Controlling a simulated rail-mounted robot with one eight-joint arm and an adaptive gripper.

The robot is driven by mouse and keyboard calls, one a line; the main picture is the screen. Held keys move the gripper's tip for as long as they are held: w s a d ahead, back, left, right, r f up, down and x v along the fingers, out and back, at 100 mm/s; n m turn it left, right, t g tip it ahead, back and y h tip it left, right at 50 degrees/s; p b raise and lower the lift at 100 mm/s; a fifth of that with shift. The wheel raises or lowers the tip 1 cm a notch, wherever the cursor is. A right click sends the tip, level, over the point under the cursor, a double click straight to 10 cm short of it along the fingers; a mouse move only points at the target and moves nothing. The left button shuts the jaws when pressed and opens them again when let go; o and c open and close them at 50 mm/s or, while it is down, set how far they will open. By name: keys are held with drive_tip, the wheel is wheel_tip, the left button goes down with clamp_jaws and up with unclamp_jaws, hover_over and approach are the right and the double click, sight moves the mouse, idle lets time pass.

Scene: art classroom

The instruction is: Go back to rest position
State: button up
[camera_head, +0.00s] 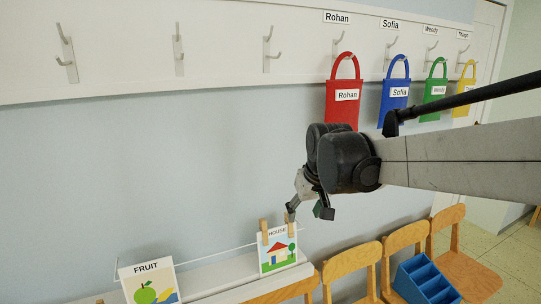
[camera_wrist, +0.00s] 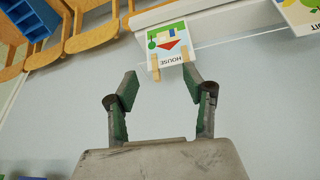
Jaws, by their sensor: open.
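My gripper (camera_head: 306,212) is in front of the pale blue wall, close by the HOUSE card (camera_head: 279,252). In the wrist view my gripper (camera_wrist: 160,82) has its two green-lined fingers spread apart, with nothing between them. The HOUSE card (camera_wrist: 168,44) shows upside down just beyond the fingertips, with a wooden clothespin at each of its two top corners. In the head view one clothespin (camera_head: 264,232) is plain to see, and the other (camera_head: 288,226) is right by the fingers. I cannot tell from these views whether a finger touches it.
A FRUIT card (camera_head: 149,282) stands at the lower left along a thin line. Several wooden chairs (camera_head: 352,264) and a blue divided bin (camera_head: 424,281) are below right. A red Rohan bag (camera_head: 342,108) and other coloured bags hang on hooks behind my arm.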

drive_tip(key=s+d+f+m+t+b, duration=0.1)
drive_tip(key=s+d+f, duration=0.2)
drive_tip(key=s, duration=0.5)
drive_tip(key=s+d+f+m+b, duration=0.1)
drive_tip(key=s+d+f, duration=0.2)
drive_tip(key=s, duration=0.6)
drive_tip(key=s+d+f+m+t+h+b, duration=0.1)
drive_tip(key=s+d+f+b, duration=0.1)
drive_tip(key=s+d, duration=0.3)
drive_tip(key=s+f, duration=0.1)
drive_tip(key=s, duration=0.2)
drive_tip(key=shift+s+d+t, duration=0.15)
drive_tip(key=shift+s+t, duration=0.15)
drive_tip(key=shift+s, duration=0.1)
drive_tip(key=shift+f, duration=0.1)
